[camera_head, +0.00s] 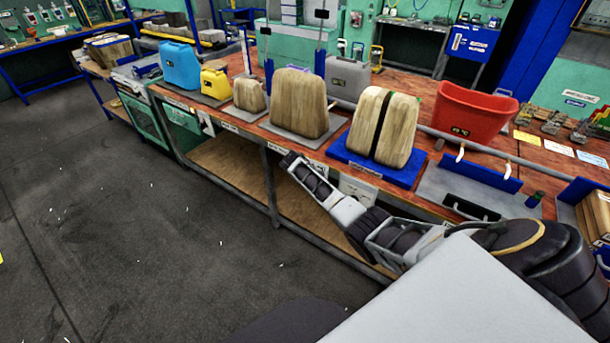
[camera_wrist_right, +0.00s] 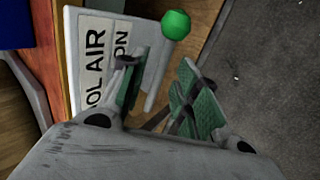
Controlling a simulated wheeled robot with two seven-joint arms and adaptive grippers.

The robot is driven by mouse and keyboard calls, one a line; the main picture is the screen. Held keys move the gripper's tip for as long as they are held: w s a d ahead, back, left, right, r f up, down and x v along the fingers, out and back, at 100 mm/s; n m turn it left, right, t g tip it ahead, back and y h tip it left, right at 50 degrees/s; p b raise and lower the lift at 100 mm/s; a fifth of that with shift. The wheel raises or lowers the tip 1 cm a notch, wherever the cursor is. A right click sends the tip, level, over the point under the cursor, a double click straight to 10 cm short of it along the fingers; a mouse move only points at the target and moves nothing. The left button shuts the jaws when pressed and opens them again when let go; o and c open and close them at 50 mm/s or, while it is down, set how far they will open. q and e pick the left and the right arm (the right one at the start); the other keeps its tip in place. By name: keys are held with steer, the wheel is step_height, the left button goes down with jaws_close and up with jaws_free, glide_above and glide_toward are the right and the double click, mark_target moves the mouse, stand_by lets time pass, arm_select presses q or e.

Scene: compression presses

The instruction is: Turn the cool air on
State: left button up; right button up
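A white sign (camera_wrist_right: 90,65) with black letters reading "OL AIR" and "ON" is in the right wrist view, partly hidden by a finger. A round green knob (camera_wrist_right: 175,24) is at the top, just past the sign's edge. The knob cannot be made out there. My left gripper is not in view.
The workbench (camera_head: 225,118) holds brown packs, a blue can (camera_head: 180,65), a yellow can (camera_head: 215,82) and a red bin (camera_head: 471,112). A lower wooden shelf (camera_head: 235,175) and bench legs are close to the right gripper. The dark floor at left is clear.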

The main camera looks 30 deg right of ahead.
steer(key=v, duration=0.9)
stand_by(0.3)
stand_by(0.6)
